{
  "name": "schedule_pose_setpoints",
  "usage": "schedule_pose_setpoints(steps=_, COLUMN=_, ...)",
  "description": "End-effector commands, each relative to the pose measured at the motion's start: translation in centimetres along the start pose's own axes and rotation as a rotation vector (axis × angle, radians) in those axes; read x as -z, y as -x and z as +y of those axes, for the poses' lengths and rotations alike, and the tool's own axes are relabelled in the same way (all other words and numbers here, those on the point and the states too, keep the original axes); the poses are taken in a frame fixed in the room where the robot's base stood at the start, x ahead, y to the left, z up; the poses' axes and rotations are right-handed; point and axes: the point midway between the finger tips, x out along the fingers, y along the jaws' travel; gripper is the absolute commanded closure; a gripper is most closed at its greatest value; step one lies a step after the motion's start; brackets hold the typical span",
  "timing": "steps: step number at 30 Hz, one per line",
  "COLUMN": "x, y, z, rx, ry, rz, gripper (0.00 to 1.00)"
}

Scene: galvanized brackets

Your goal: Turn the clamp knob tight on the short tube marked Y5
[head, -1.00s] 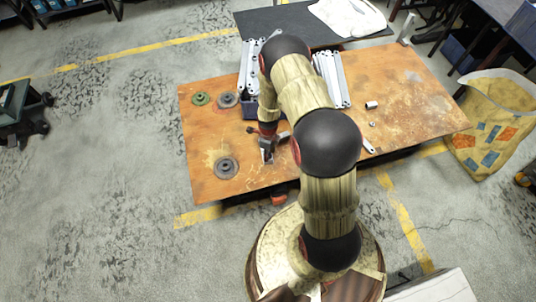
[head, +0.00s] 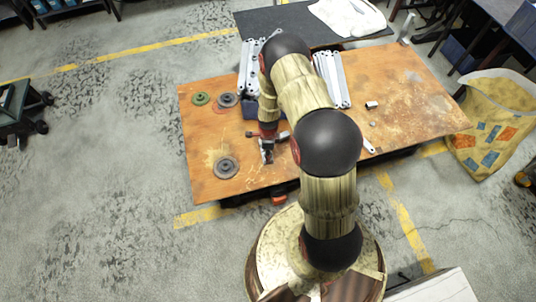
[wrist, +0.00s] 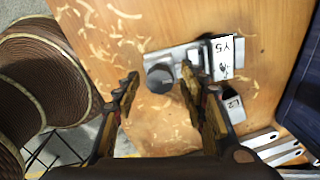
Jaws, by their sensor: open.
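The clamp knob (wrist: 159,78) is a dark round knob in the wrist view, on the near-left end of a silver metal clamp (wrist: 182,56). A white tag marked Y5 (wrist: 227,57) stands at the clamp's right end. The short tube itself is hard to make out behind the tag and finger. My gripper (wrist: 160,72) is open, with one finger left of the knob and the other to its right, overlapping part of the clamp. I cannot tell whether either finger touches the knob. In the head view my gripper (head: 267,156) is low over the table's left part.
A second labelled piece (wrist: 234,102), apparently marked L2, sits just right of my right finger. On the wooden table (head: 205,140) lie a green disc (head: 201,99) and grey discs (head: 226,167). Stacked pale bars (head: 334,80) stand behind. The table's right side is mostly clear.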

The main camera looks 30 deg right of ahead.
Motion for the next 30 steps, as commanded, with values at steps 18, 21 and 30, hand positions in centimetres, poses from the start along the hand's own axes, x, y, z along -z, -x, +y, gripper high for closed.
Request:
schedule_pose_setpoints(steps=18, x=0.0, y=-0.01, z=0.01, rx=0.0, ry=0.575, rz=0.0, gripper=0.58)
schedule_pose_setpoints(steps=21, x=0.0, y=-0.01, z=0.01, rx=0.0, ry=0.667, rz=0.0, gripper=0.58)
schedule_pose_setpoints(steps=30, x=0.01, y=-0.01, z=0.02, rx=0.0, ry=0.943, rz=0.0, gripper=0.58)
